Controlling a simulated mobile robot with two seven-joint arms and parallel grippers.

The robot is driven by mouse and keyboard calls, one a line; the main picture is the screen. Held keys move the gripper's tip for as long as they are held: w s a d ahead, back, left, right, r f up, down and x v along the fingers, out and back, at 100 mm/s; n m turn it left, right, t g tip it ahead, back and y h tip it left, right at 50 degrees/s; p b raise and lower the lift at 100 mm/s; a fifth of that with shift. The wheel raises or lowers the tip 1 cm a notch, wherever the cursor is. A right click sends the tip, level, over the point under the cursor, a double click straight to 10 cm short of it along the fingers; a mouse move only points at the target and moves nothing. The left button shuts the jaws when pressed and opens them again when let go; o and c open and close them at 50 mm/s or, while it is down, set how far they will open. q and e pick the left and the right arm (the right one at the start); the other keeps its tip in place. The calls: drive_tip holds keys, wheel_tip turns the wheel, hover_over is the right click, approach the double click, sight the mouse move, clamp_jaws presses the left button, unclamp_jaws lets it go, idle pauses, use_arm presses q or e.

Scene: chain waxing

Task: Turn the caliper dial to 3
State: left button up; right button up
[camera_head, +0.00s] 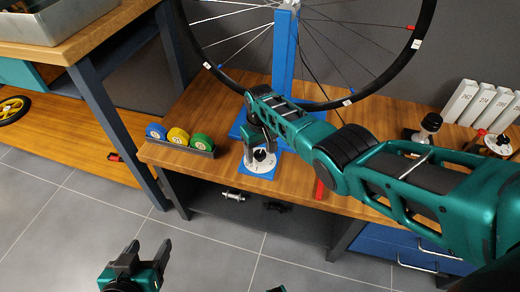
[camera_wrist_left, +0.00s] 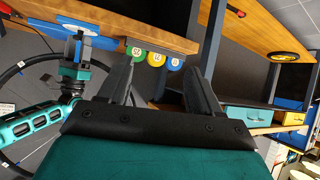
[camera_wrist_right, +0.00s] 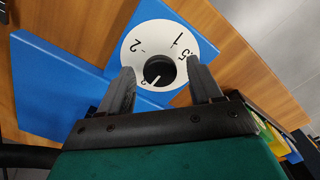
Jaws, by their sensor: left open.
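A white round dial (camera_wrist_right: 143,38) with printed numbers, among them 1 and 2, fills the middle of the right wrist view. A black knob (camera_wrist_right: 159,68) with a white mark sits at its centre, the mark pointing down-left. The dial also shows in the head view (camera_head: 254,168) on a blue base on the bench. My right gripper (camera_wrist_right: 165,85) is open, with one finger on each side of the knob and visible gaps; its fingers partly cover the dial's lower edge. My left gripper (camera_head: 141,247) is open and empty above the floor, away from the bench.
A blue stand (camera_head: 285,50) holds a spoked wheel (camera_head: 425,40) behind the dial. Blue, yellow and green rolls (camera_head: 178,137) stand in a holder to the left. A second white dial (camera_head: 491,142) and several white boxes (camera_head: 462,100) are at the right.

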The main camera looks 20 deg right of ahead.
sight(260, 154)
drive_tip(key=shift+r, duration=0.1)
drive_tip(key=shift+r+p, duration=0.3)
wheel_tip(260, 154, up, 5)
drive_tip(key=p, duration=0.3)
use_arm(q)
drive_tip(key=shift+y, duration=0.4)
drive_tip(key=a+r+p, duration=0.1)
drive_tip(key=s+a+r+p, duration=0.1)
drive_tip(key=p, duration=0.1)
drive_tip(key=shift+s+a+r, duration=0.15)
drive_tip(key=shift+a+r, duration=0.15)
drive_tip(key=shift+r, duration=0.1)
use_arm(e)
wheel_tip(260, 154, up, 7)
